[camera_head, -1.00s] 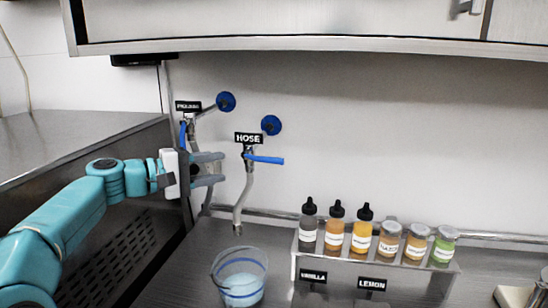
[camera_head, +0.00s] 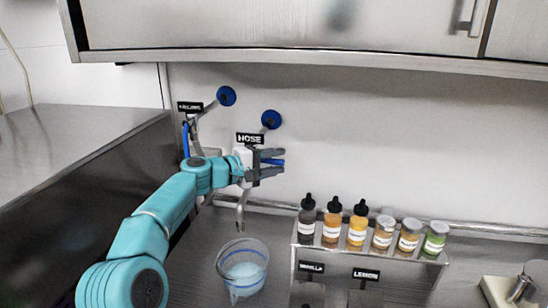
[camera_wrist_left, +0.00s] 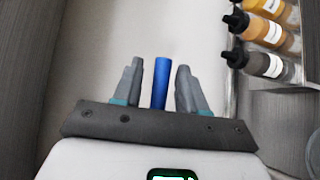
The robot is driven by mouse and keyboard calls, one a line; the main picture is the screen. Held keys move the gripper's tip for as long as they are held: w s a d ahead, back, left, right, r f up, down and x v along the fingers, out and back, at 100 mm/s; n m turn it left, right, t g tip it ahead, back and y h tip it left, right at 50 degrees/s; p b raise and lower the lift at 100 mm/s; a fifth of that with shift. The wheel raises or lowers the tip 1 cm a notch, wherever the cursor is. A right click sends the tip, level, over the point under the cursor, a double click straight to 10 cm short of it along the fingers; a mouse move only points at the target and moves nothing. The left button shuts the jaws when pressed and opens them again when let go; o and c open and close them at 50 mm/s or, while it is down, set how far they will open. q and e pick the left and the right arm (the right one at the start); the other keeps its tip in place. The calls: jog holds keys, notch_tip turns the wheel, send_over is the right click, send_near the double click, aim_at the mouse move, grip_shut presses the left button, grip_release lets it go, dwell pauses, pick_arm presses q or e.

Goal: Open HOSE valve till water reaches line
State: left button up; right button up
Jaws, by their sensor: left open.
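My left gripper (camera_head: 272,163) is open at the valve under that sign. The blue valve handle (camera_head: 279,162) lies between its two fingers. In the left wrist view the blue handle (camera_wrist_left: 160,82) stands between the open fingertips (camera_wrist_left: 158,85), with gaps on both sides. The valve body is hidden behind the gripper. The grey hose spout (camera_head: 241,210) points down over a clear bucket (camera_head: 243,268) with blue bands and pale liquid low inside. My right gripper is out of view.
A second tap with a blue handle (camera_head: 186,140) and a dark sign (camera_head: 190,107) is left of the hose. A metal shelf (camera_head: 300,236) of bottles and jars stands right of the bucket. A cabinet (camera_head: 290,30) overhangs above.

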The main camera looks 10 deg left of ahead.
pick_arm(q)
jog(key=shift+w+f, duration=0.1)
jog(key=shift+f, duration=0.05)
grip_shut()
jog(key=shift+f, duration=0.1)
jog(key=a+f+m+g+y, duration=0.2)
jog(key=a+f+m+y, duration=0.2)
jog(key=f+m+y, duration=0.2)
jog(key=shift+f+g+y, duration=0.4)
jog(key=shift+f+y, duration=0.05)
jog(key=shift+y, duration=0.95)
jog(key=shift+a, duration=0.15)
